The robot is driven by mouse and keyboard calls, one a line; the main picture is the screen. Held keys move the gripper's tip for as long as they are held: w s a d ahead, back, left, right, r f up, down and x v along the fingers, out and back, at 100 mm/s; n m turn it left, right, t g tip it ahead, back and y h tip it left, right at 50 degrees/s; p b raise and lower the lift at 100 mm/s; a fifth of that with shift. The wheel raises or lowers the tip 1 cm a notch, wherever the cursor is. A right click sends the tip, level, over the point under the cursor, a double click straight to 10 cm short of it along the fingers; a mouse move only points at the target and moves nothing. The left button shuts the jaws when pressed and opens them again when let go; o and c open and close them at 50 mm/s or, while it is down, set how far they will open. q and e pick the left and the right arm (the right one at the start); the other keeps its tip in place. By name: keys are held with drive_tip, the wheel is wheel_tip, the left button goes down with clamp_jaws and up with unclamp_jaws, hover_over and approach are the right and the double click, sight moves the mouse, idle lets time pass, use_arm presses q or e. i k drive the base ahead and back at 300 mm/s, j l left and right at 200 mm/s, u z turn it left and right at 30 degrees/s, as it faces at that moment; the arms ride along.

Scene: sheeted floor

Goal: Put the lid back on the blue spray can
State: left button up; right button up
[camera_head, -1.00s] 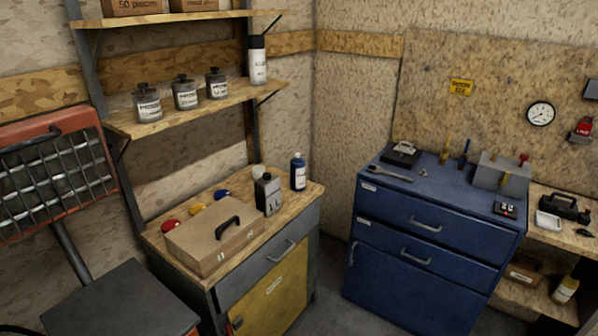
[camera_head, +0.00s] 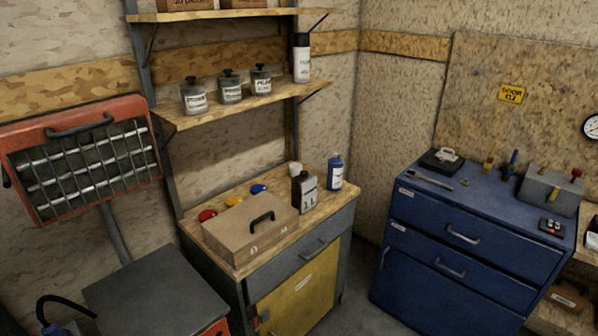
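A blue can or bottle (camera_head: 335,173) with a pale label stands upright at the right back of the wooden cabinet top. Its top looks dark, but it is too small to tell whether a lid is on it. A small white cup-like piece (camera_head: 296,169) stands left of it, partly hidden behind a dark grey bottle (camera_head: 304,194); I cannot tell whether it is a lid. Another blue object (camera_head: 54,329) with a curved black tube is cut off at the bottom left edge. Neither of my grippers is in view.
A brown case (camera_head: 250,232) fills the front left of the cabinet top (camera_head: 322,195), with red, yellow and blue round items behind it. A shelf (camera_head: 225,108) with several jars and a white can (camera_head: 302,60) overhangs. A blue drawer cabinet (camera_head: 465,235) stands to the right.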

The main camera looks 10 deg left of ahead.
sight(335, 166)
drive_tip(key=i+l+u, duration=0.2)
drive_tip(key=i+l, duration=0.3)
drive_tip(key=i+l+u, duration=0.2)
drive_tip(key=i+l, duration=0.4)
drive_tip(key=i+l+u, duration=0.2)
drive_tip(key=i+l, duration=0.4)
drive_tip(key=l, duration=0.1)
